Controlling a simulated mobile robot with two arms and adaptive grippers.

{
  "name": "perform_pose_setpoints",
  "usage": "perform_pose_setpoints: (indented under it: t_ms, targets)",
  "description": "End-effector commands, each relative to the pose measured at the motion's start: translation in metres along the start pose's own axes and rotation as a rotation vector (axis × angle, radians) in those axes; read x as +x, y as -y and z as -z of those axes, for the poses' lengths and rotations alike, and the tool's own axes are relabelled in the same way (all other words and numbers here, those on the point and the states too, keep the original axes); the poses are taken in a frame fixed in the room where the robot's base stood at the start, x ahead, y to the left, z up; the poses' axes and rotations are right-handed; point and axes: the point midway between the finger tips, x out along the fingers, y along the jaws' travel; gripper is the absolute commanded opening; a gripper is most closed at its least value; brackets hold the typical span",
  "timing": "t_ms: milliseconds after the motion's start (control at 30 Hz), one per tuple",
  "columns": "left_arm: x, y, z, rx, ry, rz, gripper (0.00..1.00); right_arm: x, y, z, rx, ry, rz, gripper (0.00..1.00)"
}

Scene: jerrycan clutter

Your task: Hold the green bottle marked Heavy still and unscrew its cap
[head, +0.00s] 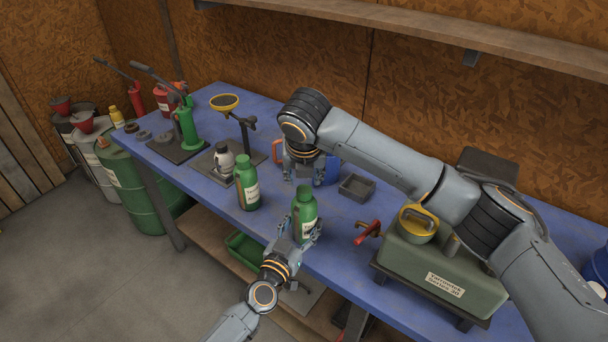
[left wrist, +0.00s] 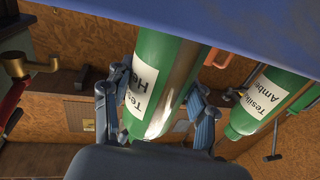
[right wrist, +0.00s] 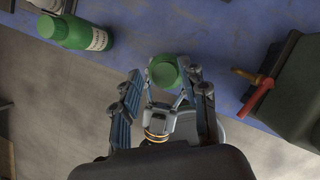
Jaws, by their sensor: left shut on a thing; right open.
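The green bottle marked Heavy (head: 304,211) stands upright near the table's front edge. My right gripper (head: 304,178) points down from above and behind the bottle in the head view. In the right wrist view its open fingers (right wrist: 163,80) have the bottle's green cap (right wrist: 163,70) between their tips, with no visible contact. The exact height gap is unclear.
A green jerrycan (head: 440,265) and a red-handled tap (head: 367,232) are at the right. A small grey tray (head: 356,188) lies behind on the blue table (head: 215,192).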

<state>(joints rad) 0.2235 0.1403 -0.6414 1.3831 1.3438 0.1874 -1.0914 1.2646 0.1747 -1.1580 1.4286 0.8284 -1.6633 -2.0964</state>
Motion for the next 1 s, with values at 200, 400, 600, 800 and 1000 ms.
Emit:
perform_pose_setpoints:
  t_ms: [200, 400, 600, 800, 1000]
  targets:
    - [0.0000, 0.0004, -0.0001, 0.000, 0.000, 0.001, 0.14, -0.0001, -0.0019, -0.0001, 0.141, 0.000, 0.063, 0.43]
    - [0.0000, 0.0002, -0.0001, 0.000, 0.000, 0.000, 0.14, 0.0004, -0.0017, -0.0006, 0.356, -0.001, 0.161, 0.43]
    - [-0.0001, 0.0003, -0.0002, 0.000, 0.000, 0.001, 0.14, 0.0004, -0.0026, -0.0012, 0.502, 0.000, 0.226, 0.43]
    - [-0.0001, 0.0001, -0.0001, 0.000, 0.000, 0.000, 0.14, 0.0007, -0.0023, -0.0020, 0.728, -0.001, 0.326, 0.43]
    - [-0.0001, 0.0003, -0.0002, 0.000, 0.000, 0.001, 0.14, 0.0010, -0.0029, -0.0020, 0.860, -0.002, 0.386, 0.43]
